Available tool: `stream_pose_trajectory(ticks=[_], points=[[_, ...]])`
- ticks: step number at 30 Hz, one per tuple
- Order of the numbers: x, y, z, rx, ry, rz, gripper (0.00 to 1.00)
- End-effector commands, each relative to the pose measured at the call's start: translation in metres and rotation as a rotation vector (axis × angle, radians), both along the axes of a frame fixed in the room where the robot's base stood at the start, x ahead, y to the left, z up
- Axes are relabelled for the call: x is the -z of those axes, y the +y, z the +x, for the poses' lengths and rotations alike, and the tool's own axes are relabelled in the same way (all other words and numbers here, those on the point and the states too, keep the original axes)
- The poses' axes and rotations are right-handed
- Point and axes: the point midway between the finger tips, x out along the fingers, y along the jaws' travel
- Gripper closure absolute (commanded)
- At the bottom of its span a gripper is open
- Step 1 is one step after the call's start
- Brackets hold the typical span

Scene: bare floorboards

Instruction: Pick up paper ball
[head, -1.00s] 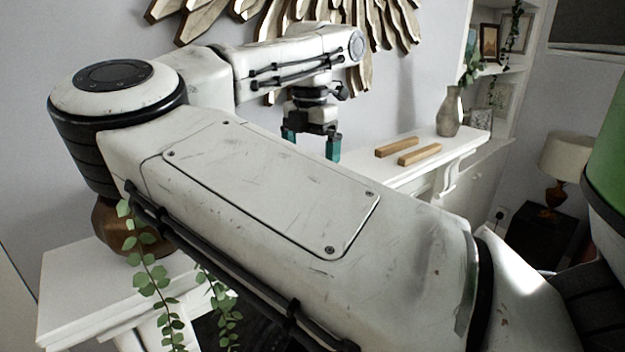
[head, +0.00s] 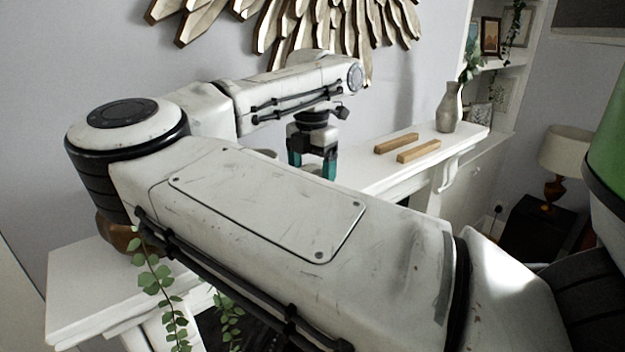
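My gripper (head: 312,163) hangs fingers-down over the white mantel shelf (head: 372,184), left of two wooden blocks. Its teal fingertips are apart, with a gap between them. The lower tips are close to the shelf top and partly hidden by my own arm. I cannot make out a paper ball for certain. A small pale shape (head: 266,153) shows just above my arm's edge, left of the gripper, too covered to identify. My arm hides much of the shelf.
Two wooden blocks (head: 396,144) (head: 419,151) lie right of the gripper. A grey vase (head: 448,108) stands at the shelf's right end. A brown pot (head: 118,236) with a trailing plant (head: 155,275) is at left. Wooden wall decor (head: 290,30) hangs behind. A lamp (head: 563,155) stands far right.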

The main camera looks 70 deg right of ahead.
Motion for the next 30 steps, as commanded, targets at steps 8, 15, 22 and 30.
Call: stream_pose_trajectory(ticks=[8, 15, 22, 30], points=[[0.0, 0.0, 0.0, 0.0, 0.0, 0.0, 0.49], [-0.006, 0.0, 0.001, 0.0, -0.004, -0.002, 0.49], [-0.04, 0.003, -0.008, 0.003, -0.006, -0.004, 0.49], [-0.094, 0.026, -0.058, 0.003, -0.007, -0.001, 0.49]])
